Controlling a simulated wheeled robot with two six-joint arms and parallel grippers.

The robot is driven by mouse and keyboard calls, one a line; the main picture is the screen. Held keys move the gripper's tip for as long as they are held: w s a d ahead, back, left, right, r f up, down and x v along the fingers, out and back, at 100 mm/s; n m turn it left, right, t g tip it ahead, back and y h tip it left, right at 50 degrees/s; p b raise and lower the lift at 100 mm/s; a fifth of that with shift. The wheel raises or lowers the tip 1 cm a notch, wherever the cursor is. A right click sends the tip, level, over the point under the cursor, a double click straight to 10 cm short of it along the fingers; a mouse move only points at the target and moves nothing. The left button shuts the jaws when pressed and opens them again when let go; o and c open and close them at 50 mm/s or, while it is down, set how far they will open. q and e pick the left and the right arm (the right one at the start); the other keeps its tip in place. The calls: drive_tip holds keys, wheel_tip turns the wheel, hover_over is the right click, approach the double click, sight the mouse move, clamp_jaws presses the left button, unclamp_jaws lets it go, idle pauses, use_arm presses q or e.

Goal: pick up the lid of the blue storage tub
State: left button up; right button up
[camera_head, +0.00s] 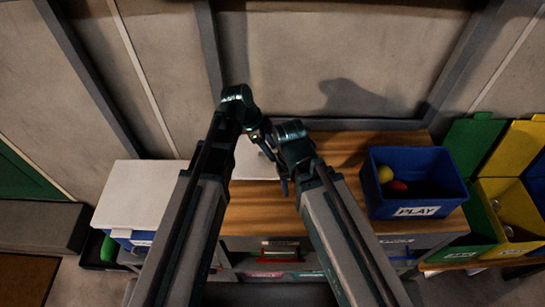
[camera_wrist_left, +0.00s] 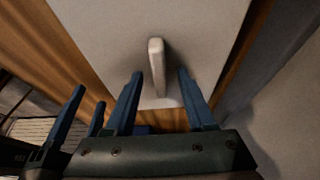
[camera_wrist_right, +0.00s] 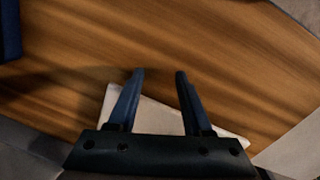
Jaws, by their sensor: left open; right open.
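A flat white lid (camera_head: 252,163) lies on the wooden bench top, partly hidden behind my arms. In the left wrist view the lid (camera_wrist_left: 100,25) has a raised upright handle (camera_wrist_left: 157,65). My left gripper (camera_wrist_left: 160,75) is open, with the handle between the lines of its two fingers; contact cannot be told. My right gripper (camera_wrist_right: 160,73) is open and empty over the bench, beside the lid, whose corner (camera_wrist_right: 155,117) shows under its fingers. A blue tub labelled PLAY (camera_head: 417,211) stands open on the bench at right, with yellow and red balls inside.
A white-topped blue container (camera_head: 135,192) stands at left. Green (camera_head: 475,225) and yellow (camera_head: 500,245) open bins stand at right. The wall is close behind the bench (camera_head: 340,155). My two grippers are close together; bare wood lies between them and the PLAY tub.

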use_arm(q)
drive_tip(key=shift+f, duration=0.2)
use_arm(e)
drive_tip(key=shift+f, duration=0.2)
use_arm(q)
clamp_jaws()
use_arm(e)
drive_tip(key=shift+r, duration=0.1)
use_arm(q)
wheel_tip(320, 180, up, 10)
drive_tip(key=p, duration=1)
drive_tip(key=shift+r, duration=0.25)
use_arm(e)
wheel_tip(320, 180, up, 10)
drive_tip(key=shift+r, duration=0.15)
